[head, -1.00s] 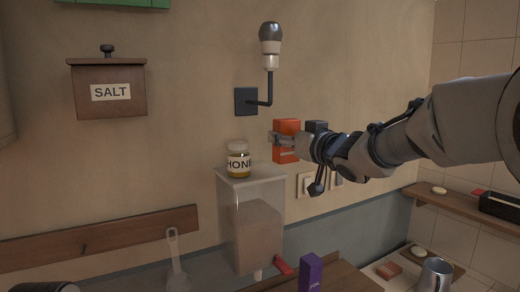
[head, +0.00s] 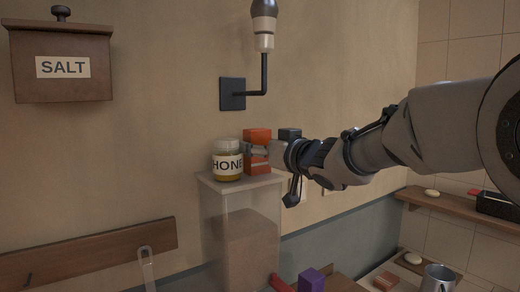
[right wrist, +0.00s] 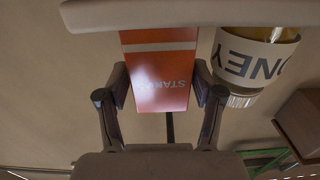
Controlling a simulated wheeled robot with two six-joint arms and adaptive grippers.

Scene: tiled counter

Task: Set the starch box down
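The orange starch box (head: 257,136) is upright at the top of the clear dispenser (head: 207,183), just right of the honey jar (head: 227,168). My right gripper (head: 257,150) reaches in from the right and is shut on the box. In the right wrist view the box (right wrist: 160,92) appears upside down between the two fingers (right wrist: 160,84), with the honey jar (right wrist: 252,62) close beside it. The box's base is at about the height of the dispenser lid; I cannot tell whether it touches. My left gripper is not in view.
A wall lamp (head: 264,60) is above the box. A wooden salt box (head: 62,82) hangs at the left. A purple box (head: 311,280) and a metal mug (head: 438,277) stand below at the right. A wooden shelf (head: 450,207) runs along the right wall.

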